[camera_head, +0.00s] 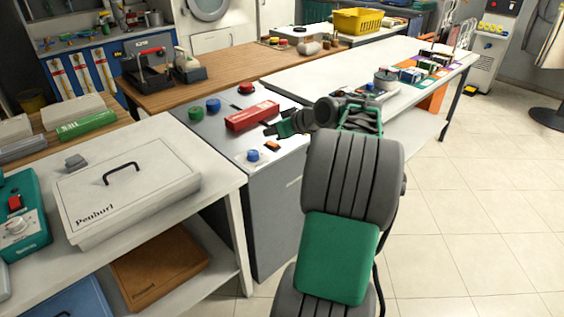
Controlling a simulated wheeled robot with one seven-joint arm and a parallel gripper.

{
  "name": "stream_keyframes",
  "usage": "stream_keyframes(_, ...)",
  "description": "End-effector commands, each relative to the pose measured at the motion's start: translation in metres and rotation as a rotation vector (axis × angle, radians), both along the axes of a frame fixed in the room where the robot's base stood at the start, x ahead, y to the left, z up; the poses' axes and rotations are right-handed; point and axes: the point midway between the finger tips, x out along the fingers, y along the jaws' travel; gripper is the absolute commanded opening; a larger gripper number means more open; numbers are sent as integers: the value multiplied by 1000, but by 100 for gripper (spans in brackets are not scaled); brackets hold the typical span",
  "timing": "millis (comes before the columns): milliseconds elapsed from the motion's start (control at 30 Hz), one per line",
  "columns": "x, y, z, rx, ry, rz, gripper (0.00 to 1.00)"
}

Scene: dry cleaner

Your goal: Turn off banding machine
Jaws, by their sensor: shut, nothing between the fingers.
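Nothing in view is readable as a banding machine label. My gripper (268,130) is shut and empty, pointing left above the cabinet top, just right of the red box and above the orange switch. Whether it touches anything is unclear. A teal device (24,239) with a red switch (14,203) and white dial stands at far left.
A white table (225,165) at left bears a lidded case (135,205). A wooden counter (228,68) and a long white table (420,50) with small items lie behind. The tiled floor (490,220) at right is clear.

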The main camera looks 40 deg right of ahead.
Motion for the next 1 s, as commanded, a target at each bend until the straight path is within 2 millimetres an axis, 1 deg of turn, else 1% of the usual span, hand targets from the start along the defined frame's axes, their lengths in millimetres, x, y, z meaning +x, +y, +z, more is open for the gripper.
stream_keyframes(33,-14,-38,-19,-7,-53,-22,0)
stream_keyframes(100,-27,-68,-19,-22,-111,-31,0)
stream_keyframes(167,-34,-80,-18,-31,-139,-32,0)
stream_keyframes(200,-36,-83,-16,-33,-149,-31,0)
stream_keyframes(300,-37,-85,-13,-36,-154,-32,0)
stream_keyframes(500,-36,-84,-14,-34,-151,-32,0)
stream_keyframes(633,-27,-83,-18,-33,-150,-29,0)
stream_keyframes(767,-6,-82,-29,-31,-148,-28,0)
stream_keyframes(1000,43,-81,-51,-32,-148,-29,0)
